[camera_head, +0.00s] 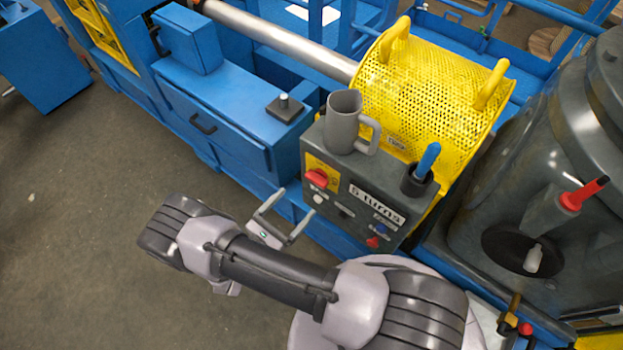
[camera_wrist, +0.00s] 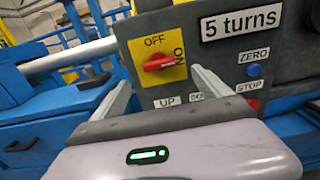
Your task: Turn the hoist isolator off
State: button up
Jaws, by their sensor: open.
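The hoist isolator is a red rotary handle (camera_wrist: 159,62) on a yellow plate (camera_wrist: 143,45) on the dark grey control box. In the wrist view, OFF is printed above the handle and ON, turned sideways, at its right. The handle lies nearly level, its right end toward ON. The red handle also shows in the head view (camera_head: 317,179) on the box's front face. My gripper (camera_head: 297,201) is open and empty in front of the box, apart from the handle. In the wrist view its fingers (camera_wrist: 161,78) stand either side of the handle's position, below it.
The control box (camera_head: 345,213) bears a "5 turns" label, a blue ZERO button (camera_wrist: 255,70), a red STOP button (camera_wrist: 252,104) and UP. A grey mug (camera_head: 343,122) and a blue-handled lever (camera_head: 427,160) stand on top. A yellow perforated guard (camera_head: 425,95) is behind. Open floor lies left.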

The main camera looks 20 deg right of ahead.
aim_at(314, 183)
jog(key=b+x, duration=0.1)
jog(key=x, duration=0.8)
jog(key=shift+w+d, duration=0.1)
jog(key=shift+w, duration=0.05)
jog(key=shift+c, duration=0.5)
jog(key=c, duration=1.3)
jog(key=shift+o, duration=0.2)
